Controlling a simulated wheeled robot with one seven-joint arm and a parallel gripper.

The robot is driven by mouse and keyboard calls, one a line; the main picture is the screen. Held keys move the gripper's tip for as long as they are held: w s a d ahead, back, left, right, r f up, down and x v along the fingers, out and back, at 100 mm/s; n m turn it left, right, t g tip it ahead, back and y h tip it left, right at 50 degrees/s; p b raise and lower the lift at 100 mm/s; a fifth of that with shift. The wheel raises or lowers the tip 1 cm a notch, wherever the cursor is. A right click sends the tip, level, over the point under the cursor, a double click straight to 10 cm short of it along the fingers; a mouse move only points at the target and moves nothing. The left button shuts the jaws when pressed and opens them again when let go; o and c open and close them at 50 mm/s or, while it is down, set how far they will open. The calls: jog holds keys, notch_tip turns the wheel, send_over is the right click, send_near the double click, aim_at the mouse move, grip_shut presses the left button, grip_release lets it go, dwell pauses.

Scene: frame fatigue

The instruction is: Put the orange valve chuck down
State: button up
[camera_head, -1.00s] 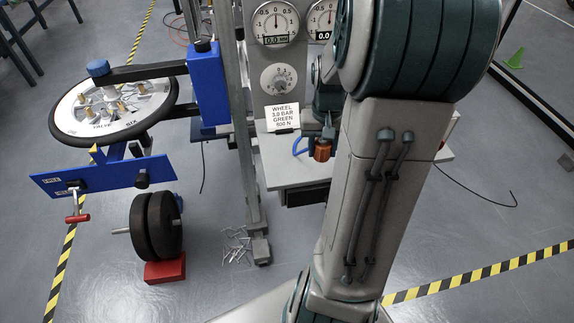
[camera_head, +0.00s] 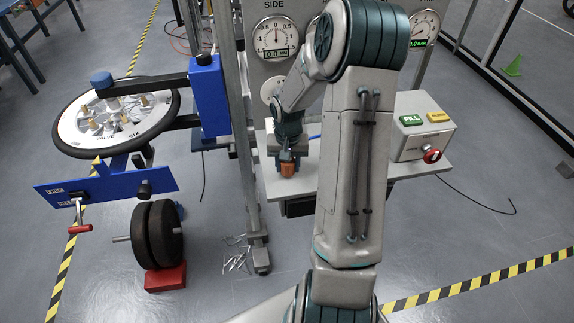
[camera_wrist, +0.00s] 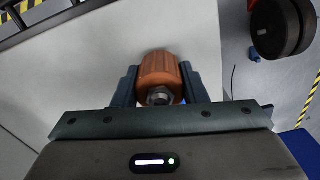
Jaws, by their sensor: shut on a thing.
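The orange valve chuck (camera_head: 288,169) is between the fingers of my gripper (camera_head: 287,160), over the left part of the pale shelf (camera_head: 275,186) of the test stand. In the wrist view the chuck (camera_wrist: 160,75) is a ribbed orange cylinder with a metal nut at its near end. My gripper's two dark fingers (camera_wrist: 159,88) are shut on its sides. The pale shelf top (camera_wrist: 85,75) lies behind it. I cannot tell whether the chuck touches the shelf.
A control box (camera_head: 424,133) with green and yellow buttons and a red knob stands on the shelf's right. A metal post (camera_head: 246,150) rises at the left. Beyond it are a wheel (camera_head: 75,135) and black weights (camera_head: 160,233). The shelf's front middle is hidden by my arm.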

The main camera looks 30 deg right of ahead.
jog(key=shift+f, duration=0.4)
jog(key=shift+f, duration=0.15)
jog(key=o, duration=1.1)
